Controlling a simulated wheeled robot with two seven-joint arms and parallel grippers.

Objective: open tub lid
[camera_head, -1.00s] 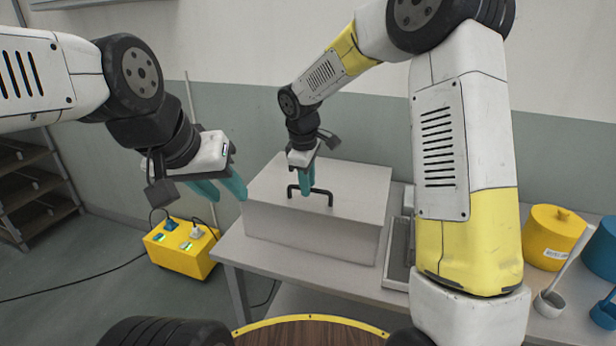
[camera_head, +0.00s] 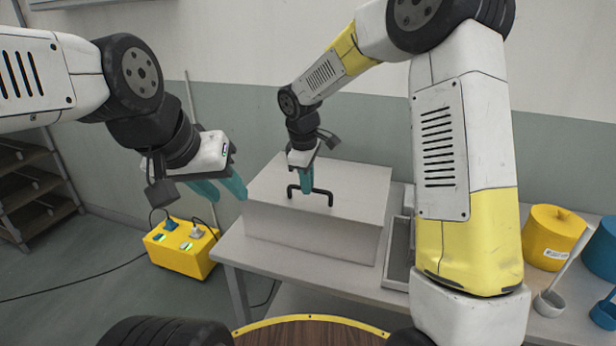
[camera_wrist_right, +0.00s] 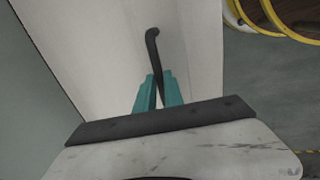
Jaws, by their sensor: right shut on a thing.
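The tub is a grey box (camera_head: 310,235) on the table, with a flat pale lid (camera_head: 355,195) on top. The lid lies flat over the box as far as I can see. A black bar handle (camera_head: 323,192) stands on the lid. My right gripper (camera_head: 307,190) is shut on the handle, its teal fingers pointing down. The right wrist view shows the teal fingers (camera_wrist_right: 157,90) around the handle (camera_wrist_right: 152,50), with part of it sticking out beyond them. My left gripper (camera_head: 222,188) hangs in the air left of the tub, its two teal fingers apart and empty.
The table (camera_head: 232,245) also holds a grey tray (camera_head: 398,255) right of the tub. Further right stand a yellow canister (camera_head: 550,238), a ladle-like tool (camera_head: 552,300) and blue containers (camera_head: 602,250). A yellow power box (camera_head: 182,262) sits on the floor at left. A wall is close behind.

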